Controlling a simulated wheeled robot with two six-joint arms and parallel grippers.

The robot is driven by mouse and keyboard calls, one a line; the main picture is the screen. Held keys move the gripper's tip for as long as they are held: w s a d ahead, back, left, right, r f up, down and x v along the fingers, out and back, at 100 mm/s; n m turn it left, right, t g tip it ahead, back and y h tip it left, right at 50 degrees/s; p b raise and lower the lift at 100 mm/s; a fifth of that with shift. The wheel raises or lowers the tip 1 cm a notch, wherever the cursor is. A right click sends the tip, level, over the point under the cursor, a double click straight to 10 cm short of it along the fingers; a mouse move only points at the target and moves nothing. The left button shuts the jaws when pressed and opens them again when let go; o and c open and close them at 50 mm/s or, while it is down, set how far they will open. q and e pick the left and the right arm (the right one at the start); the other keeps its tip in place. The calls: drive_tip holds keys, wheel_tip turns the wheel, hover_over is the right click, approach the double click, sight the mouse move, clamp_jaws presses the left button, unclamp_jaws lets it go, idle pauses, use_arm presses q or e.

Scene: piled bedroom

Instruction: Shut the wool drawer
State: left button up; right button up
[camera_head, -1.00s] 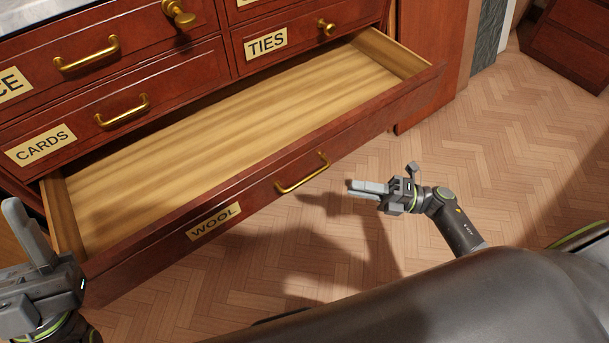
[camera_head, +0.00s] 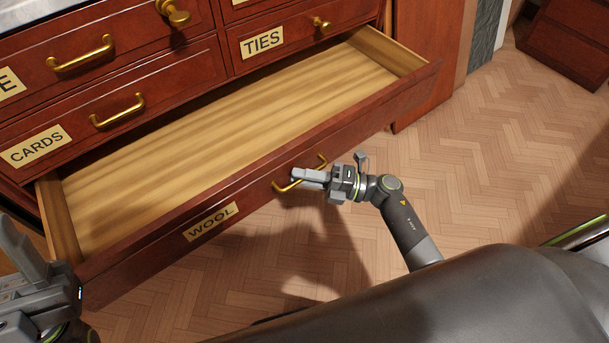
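The wool drawer (camera_head: 262,182) is pulled far out at the bottom of the red-brown chest, and its wooden inside is empty. Its front carries a WOOL label (camera_head: 211,222) and a brass bow handle (camera_head: 286,187). My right gripper (camera_head: 297,176) is at the handle and covers its middle; whether it touches the handle is unclear, as is the gap between its fingers. My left gripper (camera_head: 22,248) is at the lower left edge, beside the drawer's left front corner, partly cut off; its finger gap cannot be made out.
Above are a shut CARDS drawer (camera_head: 75,135) and a shut TIES drawer (camera_head: 283,38) with brass pulls. The herringbone floor (camera_head: 480,150) is clear to the right. Another red-brown cabinet (camera_head: 572,45) stands at the far right.

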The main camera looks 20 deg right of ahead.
clamp_jaws()
